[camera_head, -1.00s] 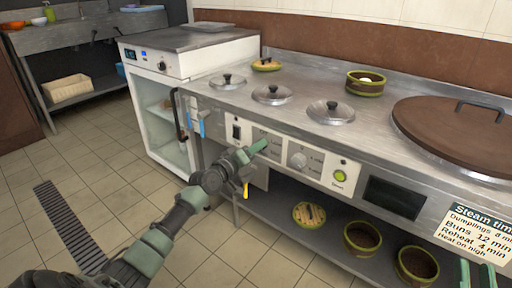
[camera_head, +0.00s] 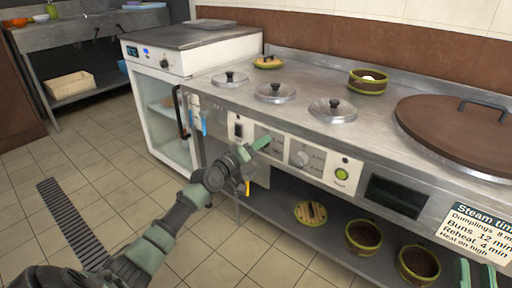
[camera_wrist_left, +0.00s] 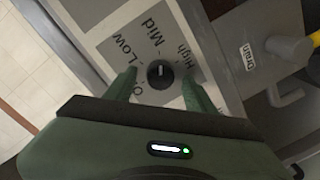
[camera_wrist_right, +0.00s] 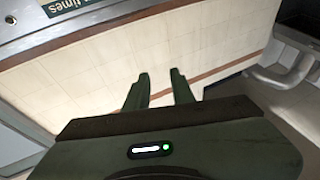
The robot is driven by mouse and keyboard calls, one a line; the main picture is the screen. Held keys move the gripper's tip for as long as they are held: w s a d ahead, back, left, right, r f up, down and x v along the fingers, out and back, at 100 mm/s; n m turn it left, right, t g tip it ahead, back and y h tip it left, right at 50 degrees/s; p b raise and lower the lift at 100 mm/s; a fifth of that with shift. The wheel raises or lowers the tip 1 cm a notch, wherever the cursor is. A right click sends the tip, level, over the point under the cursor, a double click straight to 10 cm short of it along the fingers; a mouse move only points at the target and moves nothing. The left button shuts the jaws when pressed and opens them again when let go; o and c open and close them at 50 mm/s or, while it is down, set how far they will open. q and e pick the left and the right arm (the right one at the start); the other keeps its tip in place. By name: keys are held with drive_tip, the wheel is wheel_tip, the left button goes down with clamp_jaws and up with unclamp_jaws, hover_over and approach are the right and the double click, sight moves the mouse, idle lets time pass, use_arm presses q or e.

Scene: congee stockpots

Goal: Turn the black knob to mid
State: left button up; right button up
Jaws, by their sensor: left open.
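The black knob (camera_wrist_left: 160,74) shows in the left wrist view, on a grey plate with the labels Off, Low, Mid and High around it. A short white mark on its face points roughly up the picture, towards the Mid label (camera_wrist_left: 153,31). My left gripper (camera_wrist_left: 161,84) is open, with one finger on each side of the knob; I cannot tell whether they touch it. In the head view my left gripper (camera_head: 262,143) is at the front panel and hides the black knob. My right gripper (camera_wrist_right: 158,80) is open and empty; its fingertips also show at the head view's lower right (camera_head: 475,274).
On the same panel are a black switch (camera_head: 239,130), a pale grey knob (camera_head: 300,157) and a green button (camera_head: 341,174). A yellow drain handle (camera_wrist_left: 295,48) is close beside the left gripper. Bowls (camera_head: 363,236) stand on the shelf below.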

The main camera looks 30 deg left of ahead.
use_arm(q)
drive_tip(key=s+p, duration=0.2)
drive_tip(key=s, duration=0.5)
drive_tip(key=shift+s+a+r, duration=0.2)
drive_tip(key=shift+s, duration=0.2)
use_arm(e)
wheel_tip(320, 180, down, 9)
drive_tip(key=d+g+h, duration=0.1)
drive_tip(key=g, duration=0.4)
drive_tip(key=shift+w+f+h, duration=0.2)
drive_tip(key=shift+w+h, duration=0.05)
drive_tip(key=shift+h, duration=0.15)
drive_tip(key=shift+d, duration=0.1)
